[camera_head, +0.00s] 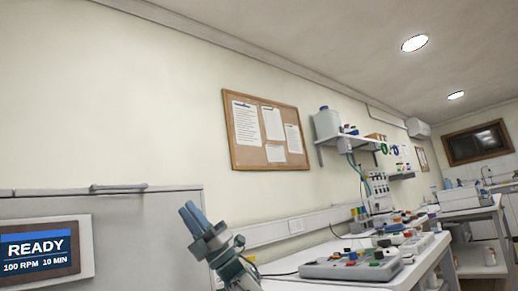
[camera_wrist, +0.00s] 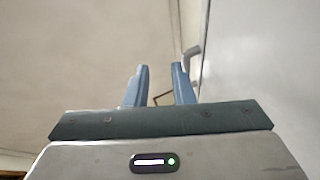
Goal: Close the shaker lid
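The shaker shows at the lower left of the head view as a broad grey panel (camera_head: 150,225) with a display (camera_head: 40,253) reading READY, 100 RPM, 10 MIN. A bar-like handle (camera_head: 118,187) lies along the panel's top edge. The panel looks like the raised lid, but its hinge and the shaker's inside are out of view.
A white bench (camera_head: 400,275) with a grey tray of coloured parts (camera_head: 350,265) stands to the right. A wall shelf (camera_head: 350,137) holds a jug (camera_head: 327,122). A corkboard (camera_head: 265,132) hangs on the wall. The air above my gripper is clear.

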